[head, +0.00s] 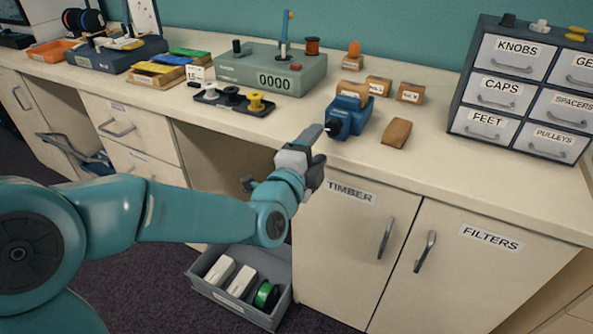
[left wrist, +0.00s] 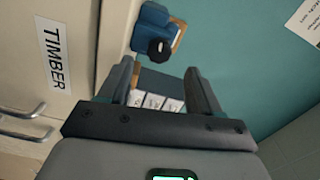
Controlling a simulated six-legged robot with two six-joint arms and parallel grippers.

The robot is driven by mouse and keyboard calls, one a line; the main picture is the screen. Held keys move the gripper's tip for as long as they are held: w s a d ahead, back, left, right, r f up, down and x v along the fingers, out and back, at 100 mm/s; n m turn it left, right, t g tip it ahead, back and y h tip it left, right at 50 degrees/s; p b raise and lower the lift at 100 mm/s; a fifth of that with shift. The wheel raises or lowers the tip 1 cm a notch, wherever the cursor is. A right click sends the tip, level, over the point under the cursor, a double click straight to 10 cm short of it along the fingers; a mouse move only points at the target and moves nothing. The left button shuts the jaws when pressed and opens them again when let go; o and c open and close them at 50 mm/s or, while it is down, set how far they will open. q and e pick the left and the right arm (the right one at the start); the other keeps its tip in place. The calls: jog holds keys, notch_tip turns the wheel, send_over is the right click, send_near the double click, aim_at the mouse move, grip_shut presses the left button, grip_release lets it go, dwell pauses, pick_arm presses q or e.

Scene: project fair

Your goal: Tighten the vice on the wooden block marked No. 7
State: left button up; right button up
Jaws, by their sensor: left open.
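The blue vice (head: 352,118) stands near the front edge of the bench, with its dark round knob (head: 334,128) facing the front. A wooden block (head: 352,89) sits at the vice's jaws; I cannot read a number on it or tell how firmly it is held. Two labelled wooden blocks (head: 378,85) (head: 411,92) stand behind and to the right; their numbers are too small to read. My left gripper (head: 316,140) is open and empty, just in front of the knob and apart from it. In the left wrist view the knob (left wrist: 160,49) lies beyond the open fingers (left wrist: 160,68). My right gripper is out of view.
A brown wooden piece (head: 397,133) lies right of the vice. A grey counter box (head: 262,76) and a tray of spools (head: 233,101) stand to the left. A labelled drawer cabinet (head: 470,95) stands at the right. An open drawer (head: 240,285) sticks out below.

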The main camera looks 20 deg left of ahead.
pick_arm(q)
jog(key=s, duration=1)
jog(key=shift+a+b, duration=0.15)
jog(key=shift+b, duration=0.2)
